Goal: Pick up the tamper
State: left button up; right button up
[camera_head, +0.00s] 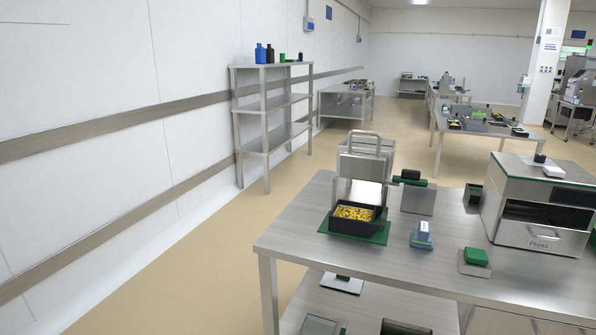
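No gripper of mine shows in the head view. I cannot tell for certain which thing is the tamper. A green block on a flat metal plate (475,257) sits near the table's right front. A dark cylinder with a green end (408,177) shows beside the metal stand, above an upright grey metal plate (418,200). A blue and white block (421,236) stands between the tray and the green block. A black tray (352,228) with yellow food sits on a green mat (375,239), in front of the metal stand with a looped handle (362,140).
The steel table (310,244) has bare surface at its left and front. A steel shelf (272,107) stands by the left wall. Open floor lies left of the table.

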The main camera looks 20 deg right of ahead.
aim_at(422, 237)
jog(key=z, duration=1.25)
